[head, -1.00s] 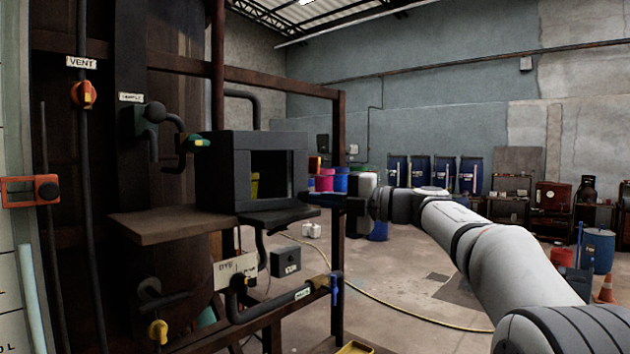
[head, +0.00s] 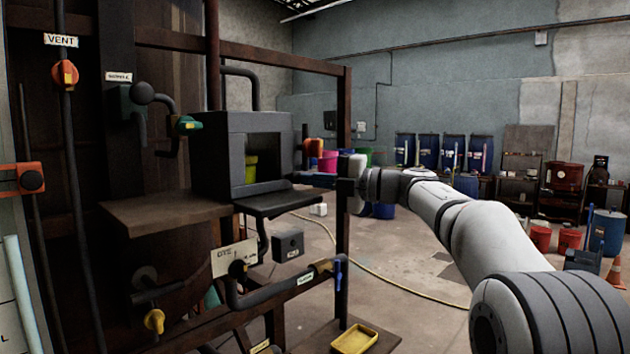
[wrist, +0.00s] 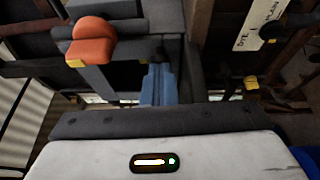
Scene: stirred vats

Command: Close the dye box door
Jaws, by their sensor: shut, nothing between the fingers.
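The dye box (head: 212,160) is a dark grey box on the frame in the left half of the head view. Its front is open and a yellow-green thing (head: 251,168) shows inside. Its door appears to be the dark flat panel (head: 285,202), lowered and sticking out below the opening. My gripper (head: 312,180) is shut and empty, just right of the box near the panel's outer end. I cannot tell whether it touches the panel. In the wrist view the blue fingers of my gripper (wrist: 158,85) are together, beside an orange rounded knob (wrist: 92,40).
A brown shelf (head: 165,213) is left of the box, with pipes and a yellow valve handle (head: 154,321) below. A rusty post (head: 343,250) stands right of the box. A yellow tray (head: 355,339) lies low down. Open floor (head: 420,285) is to the right.

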